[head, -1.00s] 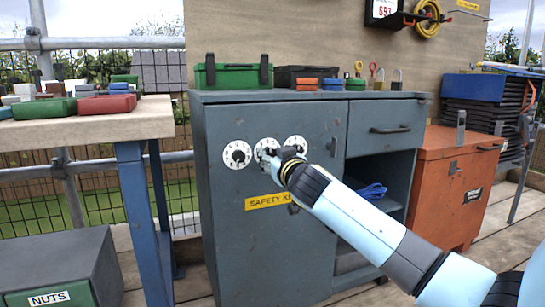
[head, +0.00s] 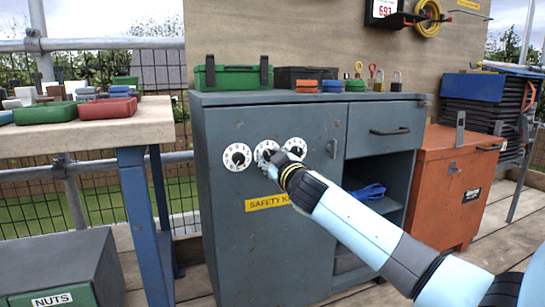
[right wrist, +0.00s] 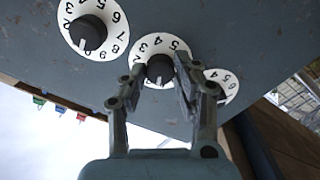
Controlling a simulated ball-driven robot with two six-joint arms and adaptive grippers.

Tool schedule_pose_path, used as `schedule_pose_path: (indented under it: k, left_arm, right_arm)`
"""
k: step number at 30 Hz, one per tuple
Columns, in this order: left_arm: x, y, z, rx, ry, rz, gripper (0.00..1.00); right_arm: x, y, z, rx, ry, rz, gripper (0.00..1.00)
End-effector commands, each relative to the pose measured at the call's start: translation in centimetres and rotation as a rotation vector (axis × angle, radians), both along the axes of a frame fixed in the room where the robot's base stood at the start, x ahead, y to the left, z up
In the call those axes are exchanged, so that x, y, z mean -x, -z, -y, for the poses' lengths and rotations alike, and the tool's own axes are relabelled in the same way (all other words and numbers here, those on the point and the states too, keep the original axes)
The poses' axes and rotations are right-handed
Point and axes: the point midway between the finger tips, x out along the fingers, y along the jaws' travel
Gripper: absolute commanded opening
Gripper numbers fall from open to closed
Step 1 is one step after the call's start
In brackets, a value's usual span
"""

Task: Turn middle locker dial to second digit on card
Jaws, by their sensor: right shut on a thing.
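Three white dials with black knobs sit on the grey locker door: left dial (head: 237,157), middle dial (head: 264,151) and right dial (head: 296,146). A card (head: 383,9) on the back board reads 693 in red. My right gripper (head: 275,168) is at the middle dial and partly covers it. In the right wrist view my gripper (right wrist: 161,78) has its fingers shut on the black knob of the middle dial (right wrist: 159,68), one finger on each side. The left dial (right wrist: 88,32) and right dial (right wrist: 222,85) flank it there. The middle dial's exact setting is unclear. My left gripper is out of view.
The grey locker (head: 222,238) has a yellow safety label (head: 266,203). Boxes, coloured blocks and padlocks stand on its top. A wooden bench (head: 80,137) with trays stands at left; an orange chest (head: 458,180) is at right.

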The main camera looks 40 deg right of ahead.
Motion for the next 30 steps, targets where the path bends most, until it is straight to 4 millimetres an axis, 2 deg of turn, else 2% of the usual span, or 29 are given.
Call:
schedule_pose_path:
  k: [12, 27, 28, 30]
  left_arm:
    - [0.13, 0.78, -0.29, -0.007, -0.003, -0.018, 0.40]
    - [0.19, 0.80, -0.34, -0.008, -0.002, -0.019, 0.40]
    - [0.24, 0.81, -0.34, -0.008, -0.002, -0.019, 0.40]
    - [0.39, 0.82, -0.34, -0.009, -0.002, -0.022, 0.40]
  right_arm:
    - [-0.01, -0.04, -0.07, 0.180, -0.002, -0.042, 0.00]
    - [0.00, 0.04, -0.08, 0.203, -0.002, -0.048, 0.00]
    - [0.00, 0.04, -0.08, 0.203, -0.002, -0.048, 0.31]
    - [0.00, 0.04, -0.07, 0.203, -0.002, -0.048, 0.40]
